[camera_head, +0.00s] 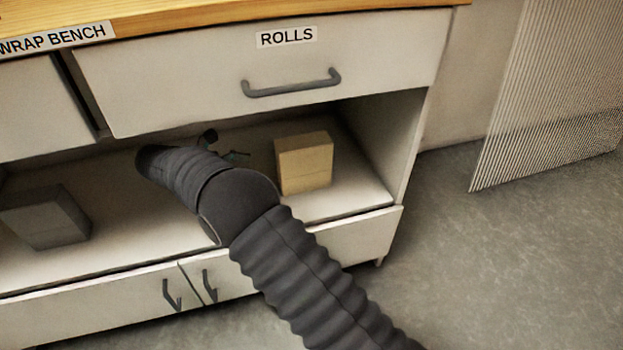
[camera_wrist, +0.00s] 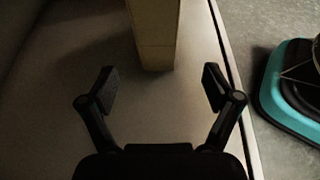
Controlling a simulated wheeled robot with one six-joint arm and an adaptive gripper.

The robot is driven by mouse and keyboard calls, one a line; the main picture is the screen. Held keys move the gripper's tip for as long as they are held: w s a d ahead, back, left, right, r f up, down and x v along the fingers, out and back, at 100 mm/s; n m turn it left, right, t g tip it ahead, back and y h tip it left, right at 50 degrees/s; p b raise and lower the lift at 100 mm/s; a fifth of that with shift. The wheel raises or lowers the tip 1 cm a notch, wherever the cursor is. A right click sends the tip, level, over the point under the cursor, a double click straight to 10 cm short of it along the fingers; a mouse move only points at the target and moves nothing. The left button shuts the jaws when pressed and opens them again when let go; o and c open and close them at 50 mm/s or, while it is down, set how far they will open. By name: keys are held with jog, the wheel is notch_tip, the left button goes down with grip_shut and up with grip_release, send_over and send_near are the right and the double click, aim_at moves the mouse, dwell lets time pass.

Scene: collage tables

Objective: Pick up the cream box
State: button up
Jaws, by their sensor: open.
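The cream box (camera_head: 304,163) stands on the open shelf under the drawer marked ROLLS, towards the shelf's right end. In the wrist view the cream box (camera_wrist: 155,34) is at the top middle, ahead of my gripper (camera_wrist: 158,88). The two fingers are spread apart with bare shelf between them, and the box lies beyond their tips, roughly in line with the gap. In the head view my arm reaches into the shelf from the front, and my gripper is mostly hidden behind it, left of the box.
A grey box (camera_head: 46,217) stands on the shelf (camera_head: 118,244) at the left. The drawer (camera_head: 262,71) hangs above the shelf. A side wall (camera_head: 385,140) closes its right end. In the wrist view a teal and black object (camera_wrist: 282,92) is on the floor at the right.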

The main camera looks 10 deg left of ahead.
jog(key=b+x, duration=0.1)
jog(key=x, duration=0.8)
jog(key=shift+w+b+x, duration=0.25)
jog(key=shift+b+x, duration=0.15)
jog(key=shift+x, duration=2.2)
jog(key=shift+a+r, duration=0.1)
jog(key=shift+c, duration=0.2)
jog(key=c, duration=1.2)
